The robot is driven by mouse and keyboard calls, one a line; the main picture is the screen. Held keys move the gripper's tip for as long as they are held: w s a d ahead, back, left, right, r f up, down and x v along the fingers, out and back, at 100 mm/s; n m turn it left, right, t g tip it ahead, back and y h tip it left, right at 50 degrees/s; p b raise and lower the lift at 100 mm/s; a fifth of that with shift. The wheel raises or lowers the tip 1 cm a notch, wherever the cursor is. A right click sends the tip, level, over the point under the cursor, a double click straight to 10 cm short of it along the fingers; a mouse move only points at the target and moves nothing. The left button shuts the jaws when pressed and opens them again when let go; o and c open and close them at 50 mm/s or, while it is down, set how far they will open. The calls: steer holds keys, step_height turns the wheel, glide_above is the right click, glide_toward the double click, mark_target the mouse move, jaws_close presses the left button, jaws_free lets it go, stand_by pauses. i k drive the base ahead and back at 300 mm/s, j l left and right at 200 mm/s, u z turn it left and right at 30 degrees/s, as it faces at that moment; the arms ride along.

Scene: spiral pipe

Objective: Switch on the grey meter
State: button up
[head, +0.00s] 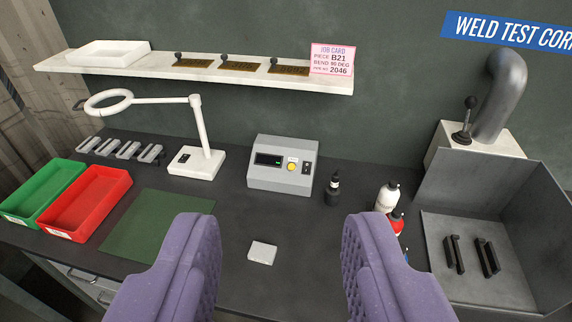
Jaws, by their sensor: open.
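A yellow round button (292,167) and a small black switch (306,168) sit to the right of the display. My gripper (282,238) shows as two purple ribbed fingers at the bottom of the view. It is open and empty, well apart from the meter, which lies beyond the gap between the fingers.
A small white block (262,252) lies between the fingers on the bench. A dark bottle (333,190) and a white bottle (387,197) stand right of the meter. A white lamp (205,140) stands left. A shelf (200,72) hangs above. A metal booth (490,220) is at right.

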mark_target(306, 167)
steer(key=i+j, duration=0.2)
steer(key=i, duration=0.35)
steer(key=i+j+u, duration=0.1)
steer(key=i, duration=0.45)
steer(key=j, duration=0.1)
